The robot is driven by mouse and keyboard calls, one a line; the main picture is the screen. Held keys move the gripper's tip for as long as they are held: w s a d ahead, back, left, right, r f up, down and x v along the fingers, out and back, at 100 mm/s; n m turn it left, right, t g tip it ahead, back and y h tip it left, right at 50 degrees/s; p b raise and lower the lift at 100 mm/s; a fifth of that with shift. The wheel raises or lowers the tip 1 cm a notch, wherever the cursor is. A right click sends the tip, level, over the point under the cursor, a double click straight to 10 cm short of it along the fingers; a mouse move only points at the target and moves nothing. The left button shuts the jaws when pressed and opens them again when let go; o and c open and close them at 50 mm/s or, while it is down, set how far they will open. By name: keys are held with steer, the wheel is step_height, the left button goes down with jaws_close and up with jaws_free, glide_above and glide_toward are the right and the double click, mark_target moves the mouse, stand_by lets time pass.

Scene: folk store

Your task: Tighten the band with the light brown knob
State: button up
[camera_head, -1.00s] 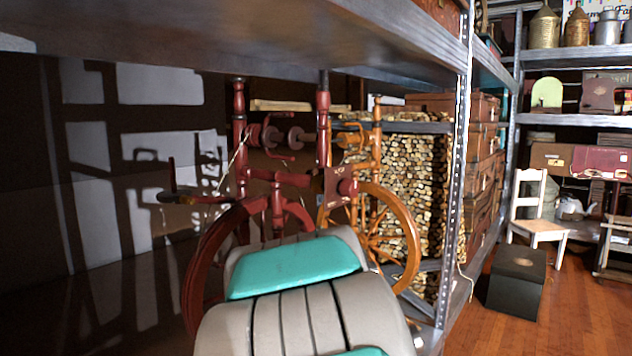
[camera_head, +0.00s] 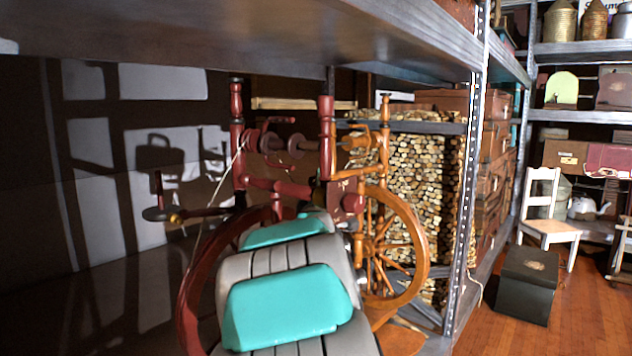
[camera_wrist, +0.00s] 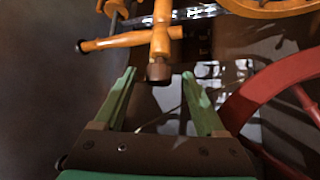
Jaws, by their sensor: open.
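A light brown wooden spinning wheel (camera_head: 407,235) stands behind a dark red spinning wheel (camera_head: 190,290) on the shelf. In the wrist view, a light brown turned knob-like piece (camera_wrist: 161,40) with a darker brown end (camera_wrist: 159,72) points toward my gripper (camera_wrist: 158,76). The gripper's two green fingers are open, one on each side of that end, and nothing is visibly clamped. I cannot tell whether the end is between the tips or just beyond them. My arm hides the gripper in the head view. The drive band cannot be made out clearly.
A dark red rim (camera_wrist: 255,95) passes close to the right finger. Stacked firewood (camera_head: 420,165) and a metal shelf post (camera_head: 472,150) stand to the right. The shelf above (camera_head: 250,35) limits height. A black box (camera_head: 525,285) sits on open wooden floor.

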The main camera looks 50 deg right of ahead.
steer(key=shift+x, duration=1.65)
jaws_close()
